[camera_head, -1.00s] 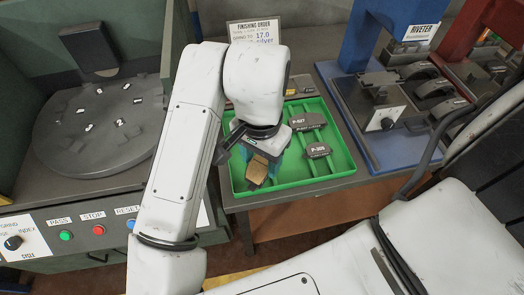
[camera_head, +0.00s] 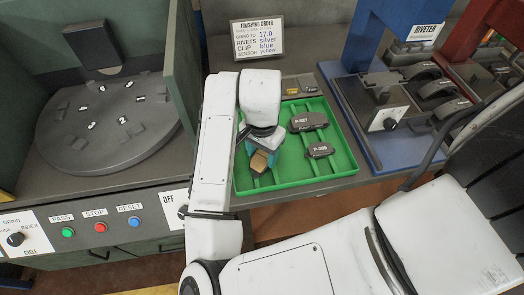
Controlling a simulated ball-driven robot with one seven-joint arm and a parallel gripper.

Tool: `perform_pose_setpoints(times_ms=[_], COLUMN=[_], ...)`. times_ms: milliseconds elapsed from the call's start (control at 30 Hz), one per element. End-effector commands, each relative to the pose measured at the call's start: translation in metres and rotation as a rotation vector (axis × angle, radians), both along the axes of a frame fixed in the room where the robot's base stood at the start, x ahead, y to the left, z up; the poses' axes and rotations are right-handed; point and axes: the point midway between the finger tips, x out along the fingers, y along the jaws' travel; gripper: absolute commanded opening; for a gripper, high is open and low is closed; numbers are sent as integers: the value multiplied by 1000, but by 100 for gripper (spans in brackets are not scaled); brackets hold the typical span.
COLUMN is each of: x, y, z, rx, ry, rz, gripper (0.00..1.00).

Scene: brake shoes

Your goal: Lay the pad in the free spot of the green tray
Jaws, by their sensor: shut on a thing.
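The green tray (camera_head: 347,157) lies on the bench in the middle of the view. Two dark pads labelled P-927 (camera_head: 308,121) and P-309 (camera_head: 319,150) lie in its right part, one behind the other. My gripper (camera_head: 259,163) is over the left part of the tray and is shut on a pad (camera_head: 258,161) with a tan-brown face. I cannot tell whether the held pad touches the tray floor. My wrist and arm hide the tray's left side and back left corner.
A finishing order sign (camera_head: 257,39) stands behind the tray. The grinder's round table (camera_head: 103,125) is at left, with a green side panel (camera_head: 180,62) beside my arm. The blue riveter (camera_head: 388,95) stands close on the right. The tray's front right floor is bare.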

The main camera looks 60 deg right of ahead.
Motion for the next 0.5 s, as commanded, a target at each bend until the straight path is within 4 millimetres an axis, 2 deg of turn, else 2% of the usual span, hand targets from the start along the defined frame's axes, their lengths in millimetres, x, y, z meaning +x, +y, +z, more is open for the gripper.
perform_pose_setpoints(times_ms=[300,333,500], x=[0,0,0], y=[0,0,0], z=[-4,-3,-2], rx=[0,0,0], ry=[0,0,0], rz=[0,0,0], gripper=[13,57,73])
